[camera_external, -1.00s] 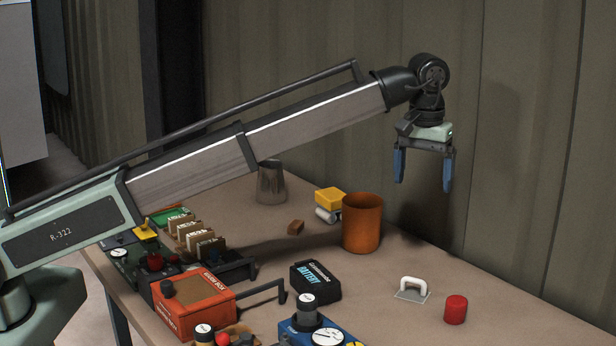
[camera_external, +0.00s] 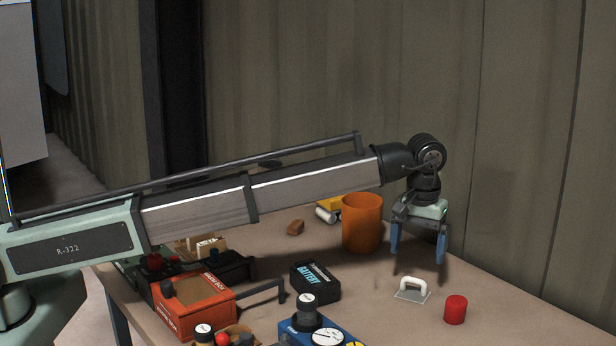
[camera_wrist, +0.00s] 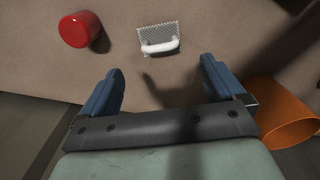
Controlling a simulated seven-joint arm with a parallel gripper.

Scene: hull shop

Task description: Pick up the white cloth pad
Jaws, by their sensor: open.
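The white cloth pad (camera_external: 409,296) lies flat on the table, with a raised white loop handle (camera_external: 413,284) on it. In the wrist view the pad (camera_wrist: 150,32) is ahead of the fingertips, with its handle (camera_wrist: 160,47) on the side nearer to me. My gripper (camera_external: 418,257) is open and empty, pointing down above the table. In the outside view it is above the pad and a little to the right. In the wrist view the blue fingers (camera_wrist: 160,75) stand apart, and the pad is outside the gap between them.
A red cylinder (camera_external: 455,310) stands right of the pad. An orange cup (camera_external: 362,224) stands left of my gripper, and its rim is close to the right finger in the wrist view. A black battery (camera_external: 315,281) and a red-orange box (camera_external: 193,307) are further left. The corrugated wall is behind.

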